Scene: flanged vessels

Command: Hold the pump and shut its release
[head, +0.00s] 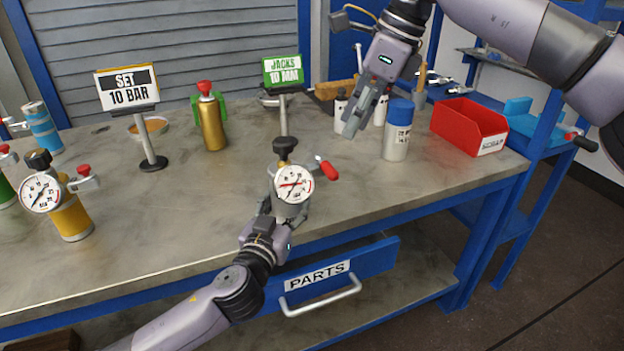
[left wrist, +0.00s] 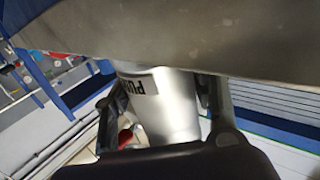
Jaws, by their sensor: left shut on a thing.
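The pump is a silver cylinder with a round white gauge (head: 293,184), a black knob (head: 284,147) on top and a red-tipped lever (head: 328,170) at its right. It stands upright near the table's front edge. My left gripper (head: 288,212) is shut around its lower body. In the left wrist view the pump's silver body (left wrist: 165,105), with part of a label, sits between the fingers. My right gripper (head: 354,120) hangs above the table, right of and behind the pump, apart from it. Its fingers overlap in this view, so their gap is unclear.
A "SET 10 BAR" sign (head: 127,88) and a green "JACKS" sign (head: 283,70) stand on the table. A gold bottle (head: 212,122), a blue-capped canister (head: 397,135) and a red bin (head: 470,125) stand behind. Another gauged vessel (head: 70,215) is at left.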

